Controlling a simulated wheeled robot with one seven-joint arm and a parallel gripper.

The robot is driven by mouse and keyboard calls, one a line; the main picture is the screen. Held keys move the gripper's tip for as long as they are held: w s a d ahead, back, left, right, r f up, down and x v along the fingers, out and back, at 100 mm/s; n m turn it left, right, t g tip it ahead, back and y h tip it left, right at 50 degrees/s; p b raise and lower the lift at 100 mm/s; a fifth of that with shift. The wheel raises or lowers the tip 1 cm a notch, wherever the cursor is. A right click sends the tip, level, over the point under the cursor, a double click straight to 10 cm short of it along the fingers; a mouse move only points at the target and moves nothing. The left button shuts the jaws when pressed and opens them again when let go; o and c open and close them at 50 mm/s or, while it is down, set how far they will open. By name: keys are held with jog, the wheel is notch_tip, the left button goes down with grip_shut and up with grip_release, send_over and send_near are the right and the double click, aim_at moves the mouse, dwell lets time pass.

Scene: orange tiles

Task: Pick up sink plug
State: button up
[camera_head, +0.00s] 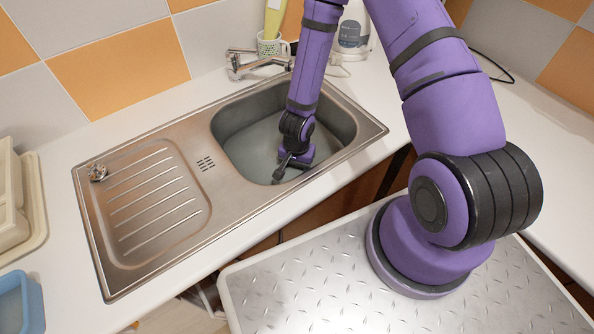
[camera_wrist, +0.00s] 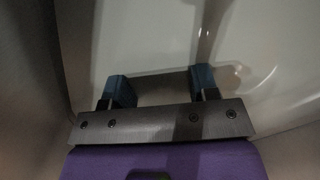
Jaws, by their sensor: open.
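My gripper (camera_head: 284,170) is down inside the sink basin (camera_head: 240,150), low near its floor and toward the front wall. In the wrist view its two blue-tipped fingers (camera_wrist: 162,86) are spread apart, with only pale, smooth basin surface visible between them. A small round metal piece (camera_head: 97,172) lies at the back left corner of the drainboard, far left of my gripper. It may be the sink plug, but it is too small to be sure. No other plug is visible in the basin, part of which my arm hides.
The faucet (camera_head: 240,66) stands behind the basin, with a cup holding a green-yellow bottle (camera_head: 273,22) and a white container (camera_head: 352,35) nearby. A dish rack (camera_head: 20,205) and blue tub (camera_head: 20,302) are at left.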

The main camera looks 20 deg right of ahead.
jog(key=c, duration=1)
jog(key=shift+r, duration=0.15)
jog(key=shift+r, duration=4.85)
